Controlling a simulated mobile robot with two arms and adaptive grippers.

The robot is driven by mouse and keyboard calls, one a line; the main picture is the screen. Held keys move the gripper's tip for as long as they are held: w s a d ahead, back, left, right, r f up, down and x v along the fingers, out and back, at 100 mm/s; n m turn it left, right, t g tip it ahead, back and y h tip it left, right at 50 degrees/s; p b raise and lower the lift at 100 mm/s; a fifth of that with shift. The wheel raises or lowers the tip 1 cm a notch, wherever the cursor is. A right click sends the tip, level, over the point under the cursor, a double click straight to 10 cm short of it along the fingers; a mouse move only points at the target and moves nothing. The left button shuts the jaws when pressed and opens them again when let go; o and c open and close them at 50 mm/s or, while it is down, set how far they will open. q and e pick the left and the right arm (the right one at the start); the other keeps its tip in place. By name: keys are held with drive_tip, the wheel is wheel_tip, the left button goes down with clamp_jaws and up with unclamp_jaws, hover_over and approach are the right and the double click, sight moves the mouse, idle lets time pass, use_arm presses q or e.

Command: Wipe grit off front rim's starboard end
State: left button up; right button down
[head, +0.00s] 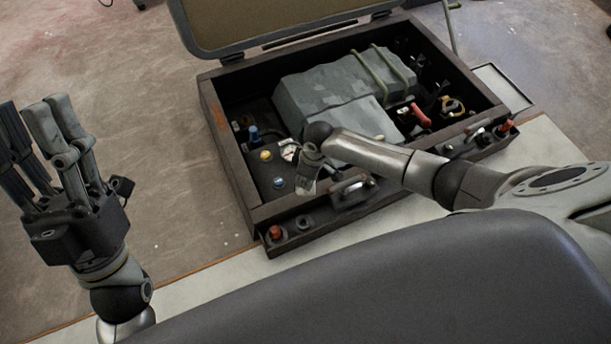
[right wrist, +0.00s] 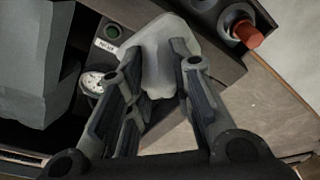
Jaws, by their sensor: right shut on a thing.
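An open dark box (head: 228,165) stands on a pale bench, and its front rim (head: 285,207) runs along the near side. My right gripper (head: 306,178) is over the rim's left part in the head view. In the right wrist view its fingers are shut on a pale grey cloth (right wrist: 160,50), which hangs between and beyond the fingertips. The cloth covers part of the dark rim, and I cannot tell whether it touches it. I cannot make out any grit. My left gripper (head: 40,125) is open and empty, raised left of the box.
A grey covered block (head: 325,92) fills the box's middle. A red knob (head: 275,232) stands on the front ledge's left end, and an orange-red one (head: 505,126) on its right. A metal handle (head: 352,190) lies close to my right gripper. The lid (head: 270,15) is raised.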

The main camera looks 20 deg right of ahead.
drive_tip(key=shift+r+p, duration=0.35)
drive_tip(key=shift+r, duration=0.25)
drive_tip(key=shift+r+p, duration=0.25)
drive_tip(key=shift+p, duration=0.35)
use_arm(q)
drive_tip(key=w+f+g+y, duration=0.2)
drive_tip(key=w+f+g, duration=0.4)
drive_tip(key=w+f, duration=0.2)
drive_tip(key=shift+d+g+p, duration=0.3)
drive_tip(key=shift+d+g, duration=0.1)
drive_tip(key=shift+d, duration=0.05)
use_arm(e)
drive_tip(key=shift+r, duration=0.2)
drive_tip(key=shift+r, duration=0.1)
